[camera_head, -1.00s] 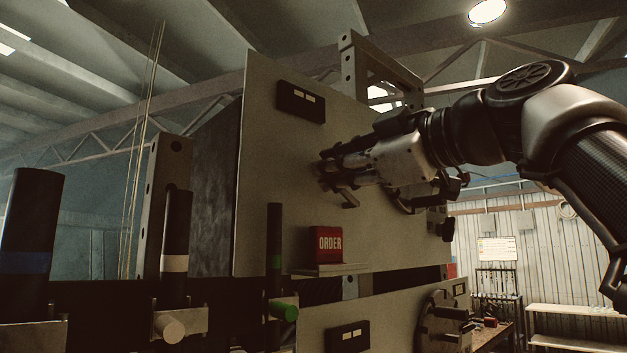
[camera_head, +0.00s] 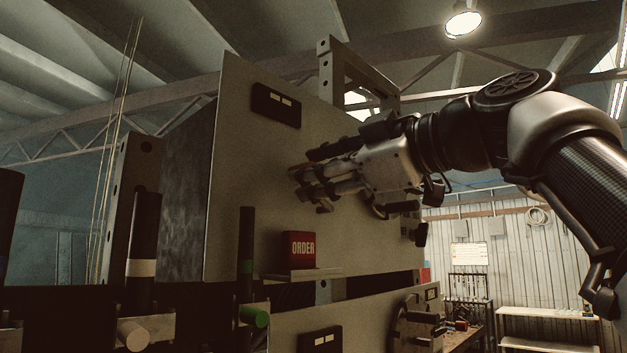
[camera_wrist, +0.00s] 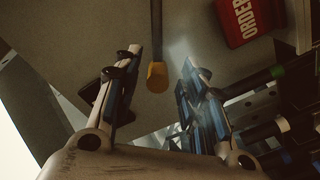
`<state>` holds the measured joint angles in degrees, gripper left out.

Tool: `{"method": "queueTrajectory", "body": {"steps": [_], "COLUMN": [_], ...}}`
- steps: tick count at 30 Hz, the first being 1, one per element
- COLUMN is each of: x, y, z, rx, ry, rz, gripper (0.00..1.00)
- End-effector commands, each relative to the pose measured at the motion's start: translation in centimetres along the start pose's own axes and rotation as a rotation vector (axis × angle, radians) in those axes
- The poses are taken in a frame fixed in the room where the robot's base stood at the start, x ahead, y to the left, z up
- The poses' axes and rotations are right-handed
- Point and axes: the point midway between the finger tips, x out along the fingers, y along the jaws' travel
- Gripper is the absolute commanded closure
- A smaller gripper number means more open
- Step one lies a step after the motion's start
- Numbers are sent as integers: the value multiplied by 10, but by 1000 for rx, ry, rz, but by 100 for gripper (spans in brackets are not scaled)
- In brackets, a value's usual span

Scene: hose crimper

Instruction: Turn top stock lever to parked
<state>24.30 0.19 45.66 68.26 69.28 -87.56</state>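A lever with a dark shaft and a yellow tip (camera_wrist: 157,76) shows in the wrist view, in front of a pale panel. In the head view I cannot make it out; my gripper and arm cover part of that panel (camera_head: 240,190). My gripper (camera_head: 309,187) is in front of the upper panel, above and slightly right of the red ORDER box. In the wrist view my gripper (camera_wrist: 161,60) is open, with one finger on each side of the lever and visible gaps between. I cannot tell how far the fingers are from the lever in depth.
The red ORDER box (camera_head: 299,250) sits on a small ledge below my gripper. A black label block (camera_head: 276,105) is at the panel's upper left.

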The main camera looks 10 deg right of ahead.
Motion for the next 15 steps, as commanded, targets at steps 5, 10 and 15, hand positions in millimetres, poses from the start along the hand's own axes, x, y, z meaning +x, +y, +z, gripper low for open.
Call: {"method": "queueTrajectory", "body": {"steps": [5,10,15], "x": [-37,-68,-90], "y": [2,1,0], "z": [1,1,1], "rx": [0,0,2], "ry": [-7,-6,-4], "rz": [8,6,3], "gripper": [62,62,62]}}
